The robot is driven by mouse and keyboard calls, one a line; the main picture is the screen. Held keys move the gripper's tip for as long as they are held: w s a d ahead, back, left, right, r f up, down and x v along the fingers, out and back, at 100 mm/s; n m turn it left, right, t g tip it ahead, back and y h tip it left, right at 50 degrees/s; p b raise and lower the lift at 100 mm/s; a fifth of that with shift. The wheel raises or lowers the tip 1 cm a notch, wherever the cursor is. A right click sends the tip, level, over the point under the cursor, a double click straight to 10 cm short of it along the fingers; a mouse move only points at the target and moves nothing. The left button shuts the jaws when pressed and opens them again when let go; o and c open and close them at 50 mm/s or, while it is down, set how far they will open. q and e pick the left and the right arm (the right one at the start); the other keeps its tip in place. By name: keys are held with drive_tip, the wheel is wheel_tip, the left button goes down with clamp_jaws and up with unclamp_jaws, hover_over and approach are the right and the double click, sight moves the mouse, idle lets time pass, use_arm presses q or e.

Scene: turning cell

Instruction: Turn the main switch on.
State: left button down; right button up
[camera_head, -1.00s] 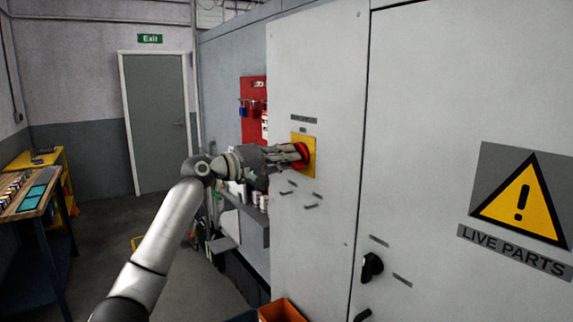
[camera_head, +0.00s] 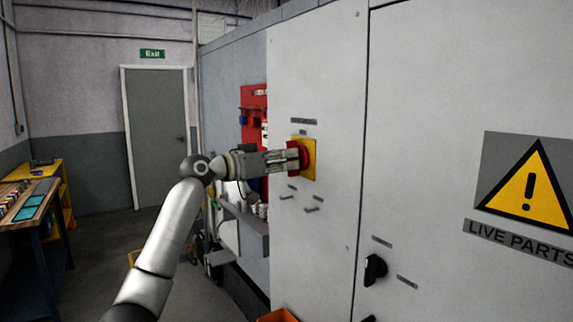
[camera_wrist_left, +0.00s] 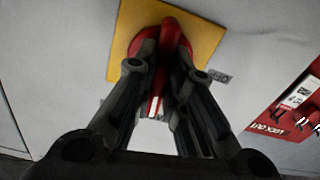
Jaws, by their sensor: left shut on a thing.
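The main switch is a red rotary handle (camera_head: 304,154) on a yellow square plate (camera_head: 310,171), mounted on the light grey cabinet door. My left gripper (camera_head: 293,159) reaches it from the left and is shut on the red handle. In the left wrist view the red handle (camera_wrist_left: 176,32) sits between the two fingers (camera_wrist_left: 160,60), in front of the yellow plate (camera_wrist_left: 126,28). The fingers hide part of the handle. The small labels around the plate are too small to read. My right gripper is not in view.
A black knob (camera_head: 375,269) sits on the neighbouring cabinet door, below a yellow warning sign (camera_head: 529,193). A red board (camera_head: 254,112) hangs behind my left wrist, above a grey shelf (camera_head: 247,222). An orange bin (camera_head: 278,316) stands low in front.

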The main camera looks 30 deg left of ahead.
use_arm(q)
drive_tip(key=shift+f+m, duration=0.15)
drive_tip(key=shift+m, duration=0.85)
drive_tip(key=c, duration=1.5)
unclamp_jaws()
drive_tip(key=v, duration=1.2)
